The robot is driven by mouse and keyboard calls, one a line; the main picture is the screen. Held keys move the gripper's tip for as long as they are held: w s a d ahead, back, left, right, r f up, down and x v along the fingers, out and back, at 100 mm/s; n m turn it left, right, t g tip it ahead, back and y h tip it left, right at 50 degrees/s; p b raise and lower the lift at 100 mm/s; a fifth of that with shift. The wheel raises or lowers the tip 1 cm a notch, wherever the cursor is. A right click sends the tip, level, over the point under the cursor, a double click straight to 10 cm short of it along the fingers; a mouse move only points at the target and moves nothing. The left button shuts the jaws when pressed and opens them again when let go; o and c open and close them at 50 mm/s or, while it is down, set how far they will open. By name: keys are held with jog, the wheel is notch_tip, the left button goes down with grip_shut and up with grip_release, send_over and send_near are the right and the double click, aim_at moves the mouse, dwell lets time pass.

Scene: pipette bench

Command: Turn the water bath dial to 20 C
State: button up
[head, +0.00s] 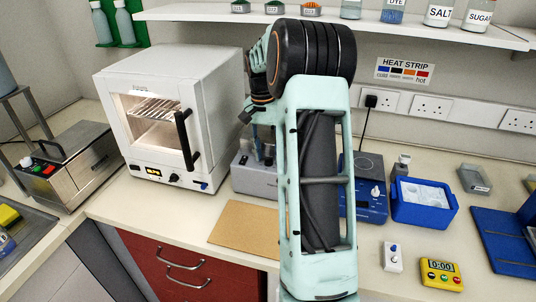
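A steel box with a black lid handle (70,170) stands at the far left and looks like the water bath. Its front end has a small control panel with a pale knob (27,162) and red and green parts. The dial's marks and setting are too small to read. My arm rises through the middle of the head view. My gripper (250,110) is partly hidden behind my wrist, high in front of the white oven's right side. It is well to the right of the steel box and apart from it. Its fingers are too hidden to judge.
A white oven (215,95) with a black door handle stands right of the steel box. A grey device (252,180) and blue hotplate (365,208) are partly behind my arm. A brown board (238,228) lies in front. A shelf (215,13) runs above.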

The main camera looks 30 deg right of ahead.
jog(key=shift+f, duration=0.3)
grip_shut()
jog(key=shift+n, duration=0.3)
jog(key=n, duration=0.5)
jog(key=shift+a, duration=0.1)
jog(key=n+p, duration=0.1)
jog(key=n, duration=0.5)
jog(key=shift+s+t, duration=0.1)
jog(key=shift+t, duration=0.2)
jog(key=shift+n, duration=0.3)
